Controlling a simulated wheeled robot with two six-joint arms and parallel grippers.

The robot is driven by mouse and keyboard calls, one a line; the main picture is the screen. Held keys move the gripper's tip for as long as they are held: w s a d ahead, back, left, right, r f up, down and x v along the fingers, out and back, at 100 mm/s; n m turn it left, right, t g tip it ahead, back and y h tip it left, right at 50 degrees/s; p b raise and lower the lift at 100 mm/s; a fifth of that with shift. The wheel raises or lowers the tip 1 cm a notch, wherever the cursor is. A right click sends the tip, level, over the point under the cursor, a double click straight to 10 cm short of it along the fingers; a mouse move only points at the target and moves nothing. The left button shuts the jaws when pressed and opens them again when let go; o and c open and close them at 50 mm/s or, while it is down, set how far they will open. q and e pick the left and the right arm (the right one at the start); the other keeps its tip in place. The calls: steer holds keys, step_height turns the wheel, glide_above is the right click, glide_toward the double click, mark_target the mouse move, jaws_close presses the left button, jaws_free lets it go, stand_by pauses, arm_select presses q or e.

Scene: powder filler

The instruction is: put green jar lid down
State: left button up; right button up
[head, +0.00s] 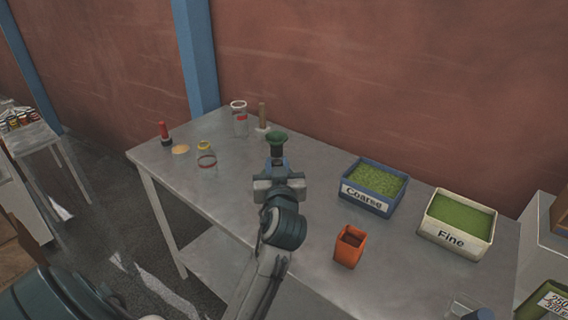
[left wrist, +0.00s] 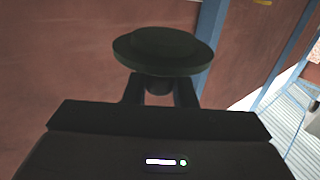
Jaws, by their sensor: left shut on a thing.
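The green jar lid (head: 277,137) is held by my left gripper (head: 277,154) above the metal table (head: 225,180). It also shows dark in the left wrist view (left wrist: 163,50), with the fingers (left wrist: 158,90) closed on its underside. In the head view, the lid is at the top of the gripper, against the table's back edge. A clear jar with a red label (head: 240,120) and a smaller clear jar with a red band (head: 207,163) stand to the left. I cannot tell which jar the lid fits. My right gripper is not in view.
A blue box marked Coarse (head: 369,205), a white box marked Fine (head: 455,238) and an orange container (head: 349,247) stand on the right. A red-handled tool (head: 164,132) and a wooden-handled tool (head: 263,116) stand at the back. The table's left front is clear.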

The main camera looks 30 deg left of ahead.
arm_select(q)
steer(key=w, duration=0.3)
steer(key=shift+w+a+f+p, duration=0.1)
steer(key=shift+a+p, duration=0.2)
steer(key=f, duration=0.1)
steer(key=w+f+p, duration=0.1)
steer(key=f, duration=0.1)
steer(key=shift+w+a, duration=0.2)
steer(key=shift+s+f, duration=0.1)
steer(key=shift+f, duration=0.1)
jaws_close()
steer(key=o, duration=0.5)
jaws_free()
steer(key=shift+d, duration=0.1)
steer(key=o, duration=0.5)
steer(key=shift+f, duration=0.1)
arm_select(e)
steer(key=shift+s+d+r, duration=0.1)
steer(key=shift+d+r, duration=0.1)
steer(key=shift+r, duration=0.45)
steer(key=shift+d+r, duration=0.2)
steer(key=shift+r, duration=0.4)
arm_select(q)
steer(key=shift+p, duration=0.3)
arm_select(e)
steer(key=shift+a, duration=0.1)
